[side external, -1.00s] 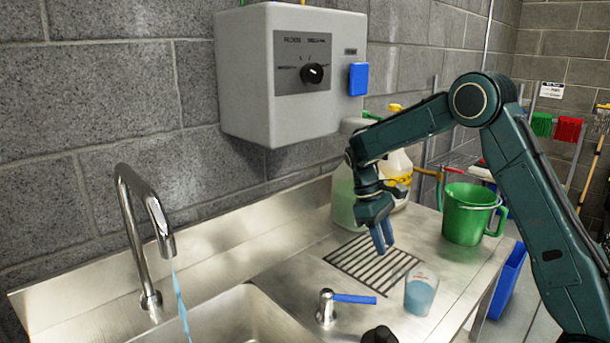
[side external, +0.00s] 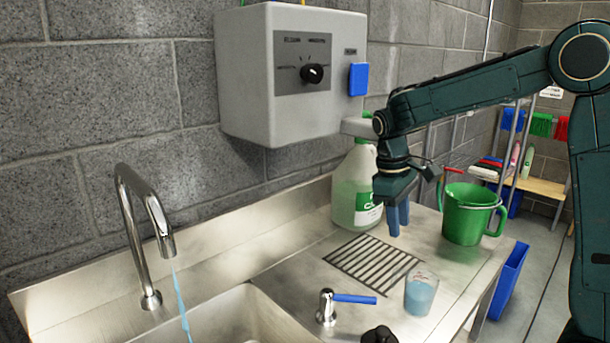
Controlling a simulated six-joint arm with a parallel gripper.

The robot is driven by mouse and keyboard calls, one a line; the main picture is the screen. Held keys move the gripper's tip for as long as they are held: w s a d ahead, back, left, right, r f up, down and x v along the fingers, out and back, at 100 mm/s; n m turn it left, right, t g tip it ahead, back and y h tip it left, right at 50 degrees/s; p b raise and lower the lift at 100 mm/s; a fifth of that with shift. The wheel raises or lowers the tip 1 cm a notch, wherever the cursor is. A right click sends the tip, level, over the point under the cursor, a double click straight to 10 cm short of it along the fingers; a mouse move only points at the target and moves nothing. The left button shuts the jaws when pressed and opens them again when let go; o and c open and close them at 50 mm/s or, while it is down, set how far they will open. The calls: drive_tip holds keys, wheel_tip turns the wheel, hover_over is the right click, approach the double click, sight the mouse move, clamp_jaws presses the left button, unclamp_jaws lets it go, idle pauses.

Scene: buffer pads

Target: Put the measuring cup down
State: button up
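The measuring cup (side external: 421,293) is clear with blue liquid in it. It stands upright on the steel counter (side external: 375,301), to the front right of the drain grate (side external: 372,264). My gripper (side external: 398,221) points down above the counter, behind and above the cup and clear of it. Its blue fingers look close together, and I cannot tell whether there is a gap between them. Nothing shows held in them.
A green bucket (side external: 468,216) stands to the right of my gripper. A large jug (side external: 355,190) stands just behind it. A blue-handled valve (side external: 328,306) is left of the cup. Water runs from the faucet (side external: 140,230) into the sink (side external: 245,318). A grey dispenser box (side external: 290,75) hangs on the wall.

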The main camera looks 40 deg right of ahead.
drive_tip(key=s+a+r+t, duration=0.3)
drive_tip(key=s+a, duration=0.1)
drive_tip(key=s, duration=0.5)
drive_tip(key=s+a+r+m+t+y, duration=0.1)
drive_tip(key=s+a+r+t, duration=0.2)
drive_tip(key=s, duration=0.6)
drive_tip(key=shift+a+t, duration=0.65)
drive_tip(key=shift+t, duration=0.05)
drive_tip(key=shift+o, duration=0.5)
drive_tip(key=w+d+f+n+g+y, duration=0.1)
drive_tip(key=w+f+n+g, duration=0.2)
drive_tip(key=w, duration=0.7)
drive_tip(key=w+f+n+g+y, duration=0.1)
drive_tip(key=w+f+n+g, duration=0.2)
drive_tip(key=w, duration=0.8)
drive_tip(key=shift+d+f+n+g, duration=0.4)
